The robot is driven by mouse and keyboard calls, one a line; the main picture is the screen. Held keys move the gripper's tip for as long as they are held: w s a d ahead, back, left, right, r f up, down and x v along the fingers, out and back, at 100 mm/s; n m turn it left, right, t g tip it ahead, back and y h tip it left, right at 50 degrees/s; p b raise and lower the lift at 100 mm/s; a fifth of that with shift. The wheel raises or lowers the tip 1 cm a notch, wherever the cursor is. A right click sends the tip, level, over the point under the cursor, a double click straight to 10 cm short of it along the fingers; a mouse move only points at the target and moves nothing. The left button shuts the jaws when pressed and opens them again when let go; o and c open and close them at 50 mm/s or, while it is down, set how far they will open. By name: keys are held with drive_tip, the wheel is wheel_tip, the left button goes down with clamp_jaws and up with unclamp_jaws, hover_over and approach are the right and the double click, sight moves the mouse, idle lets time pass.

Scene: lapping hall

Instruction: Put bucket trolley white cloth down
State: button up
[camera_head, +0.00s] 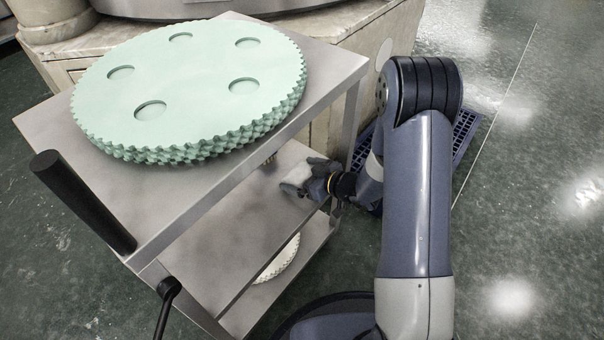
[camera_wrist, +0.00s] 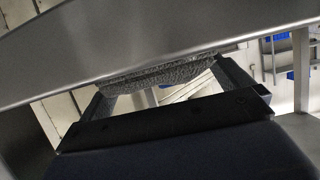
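The white cloth (camera_head: 297,177) is a small pale folded piece at the right edge of the trolley's middle shelf (camera_head: 245,215), under the top shelf. My gripper (camera_head: 312,180) reaches in from the right side with the cloth at its fingertips. In the wrist view the cloth looks grey and shaded (camera_wrist: 160,74) and spans between the two fingers of my gripper (camera_wrist: 165,82), meeting both. The trolley's metal edge hides part of the cloth there. I cannot tell whether the cloth touches the shelf.
The trolley's top shelf (camera_head: 95,200) carries stacked pale-green toothed discs (camera_head: 195,80) and lies close above my gripper. A white toothed disc (camera_head: 280,262) sits lower down. A black handle (camera_head: 82,202) sticks out at left. A blue grated platform (camera_head: 463,135) lies behind my arm.

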sight(302, 174)
drive_tip(key=shift+r, duration=0.25)
drive_tip(key=p+v, duration=0.3)
drive_tip(key=v, duration=0.9)
drive_tip(key=shift+p, duration=0.4)
drive_tip(key=shift+a, duration=0.1)
drive_tip(key=b+x, duration=0.1)
drive_tip(key=x, duration=0.3)
drive_tip(key=b+x, duration=0.1)
drive_tip(key=x, duration=0.3)
drive_tip(key=b+x, duration=0.2)
drive_tip(key=x, duration=0.2)
drive_tip(key=shift+f, duration=0.3)
wheel_tip(302, 174, up, 2)
drive_tip(key=shift+r+p, duration=0.2)
drive_tip(key=shift+p, duration=0.55)
drive_tip(key=shift+r, duration=0.6)
